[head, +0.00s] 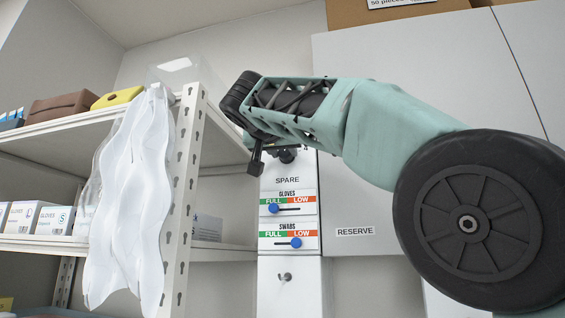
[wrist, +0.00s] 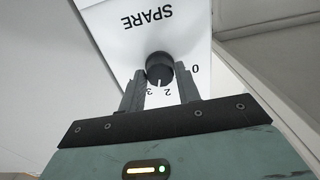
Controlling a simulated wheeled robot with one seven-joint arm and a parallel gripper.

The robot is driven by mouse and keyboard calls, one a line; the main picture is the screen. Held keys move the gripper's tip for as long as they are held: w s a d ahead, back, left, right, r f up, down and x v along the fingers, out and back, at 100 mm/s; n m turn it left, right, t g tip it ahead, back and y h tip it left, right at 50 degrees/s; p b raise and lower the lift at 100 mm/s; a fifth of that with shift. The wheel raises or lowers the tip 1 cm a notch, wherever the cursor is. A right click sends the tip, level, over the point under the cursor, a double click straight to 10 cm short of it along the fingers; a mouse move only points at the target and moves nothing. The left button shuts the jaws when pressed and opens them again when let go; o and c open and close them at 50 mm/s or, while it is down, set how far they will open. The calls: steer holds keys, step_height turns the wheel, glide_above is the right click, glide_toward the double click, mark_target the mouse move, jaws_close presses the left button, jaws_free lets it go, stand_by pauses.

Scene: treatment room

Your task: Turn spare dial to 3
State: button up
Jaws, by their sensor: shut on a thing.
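The spare dial (wrist: 160,67) is a small black round knob on a white panel (wrist: 115,38) marked SPARE, seen upside down in the wrist view. Its white pointer line lies between the printed 2 and 3. A 0 shows at the right of the scale; the 1 is hidden behind a finger. My gripper (wrist: 164,76) has one finger on each side of the knob and is shut on it.
Below SPARE are the GLOVES slider (head: 274,208) and SWABS slider (head: 296,243), then a hook (head: 286,276). A shelf post (head: 183,200) and hanging clear plastic (head: 130,200) stand left. A RESERVE cabinet (head: 355,232) is right.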

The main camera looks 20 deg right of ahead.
steer(key=shift+f+m+b, duration=0.1)
steer(key=shift+m+b, duration=0.55)
steer(key=shift+m, duration=0.55)
steer(key=o, duration=1)
steer(key=b+v, duration=0.3)
steer(key=v, duration=1.4)
steer(key=shift+s+a, duration=0.15)
